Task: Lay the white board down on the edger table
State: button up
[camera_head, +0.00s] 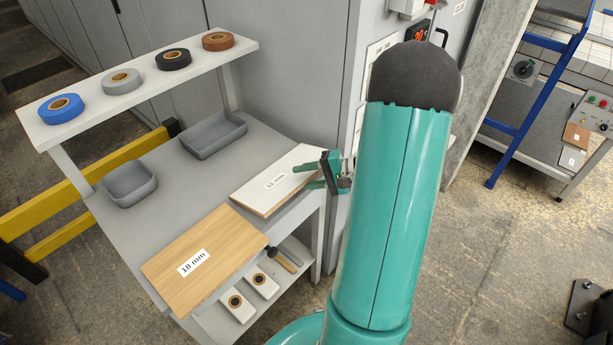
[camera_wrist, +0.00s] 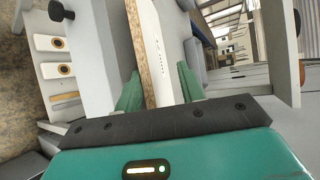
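The white board (camera_head: 277,180), labelled "12 mm", lies flat on the grey bench (camera_head: 180,185), its near right end at the bench edge. It also shows in the wrist view (camera_wrist: 160,55) with its brown chipboard edge. My gripper (camera_head: 318,173) is at that end, one green finger above the board and one below. In the wrist view my gripper (camera_wrist: 157,72) has the board's end between its fingers, with narrow gaps beside it, so it looks open. A grey table with a control box (camera_head: 597,114) stands at the far right; I cannot tell if it is the edger table.
A wood-coloured board (camera_head: 215,250), labelled "18 mm", lies beside the white board. Two grey bins (camera_head: 213,135) stand behind. A shelf (camera_head: 140,95) with several tape rolls is above. A blue frame (camera_head: 535,95) stands at the right.

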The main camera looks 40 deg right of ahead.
dwell(0.3)
jog(key=g+h, duration=0.1)
jog(key=r+g+h, duration=0.1)
jog(key=shift+s+g+h, duration=0.1)
jog(key=shift+g+h, duration=0.2)
jog(key=shift+g, duration=0.1)
jog(key=g+h, duration=0.2)
jog(key=g, duration=0.1)
jog(key=shift+s+d+h, duration=0.2)
jog(key=shift+d+h, duration=0.1)
jog(key=shift+h, duration=0.1)
jog(key=shift+s, duration=0.1)
jog(key=shift+s+d+r, duration=0.3)
jog(key=shift+s+d, duration=0.2)
jog(key=shift+s, duration=0.05)
jog(key=shift+s+d+r, duration=0.3)
jog(key=shift+s+d, duration=0.2)
jog(key=o, duration=0.6)
jog(key=shift+c, duration=0.2)
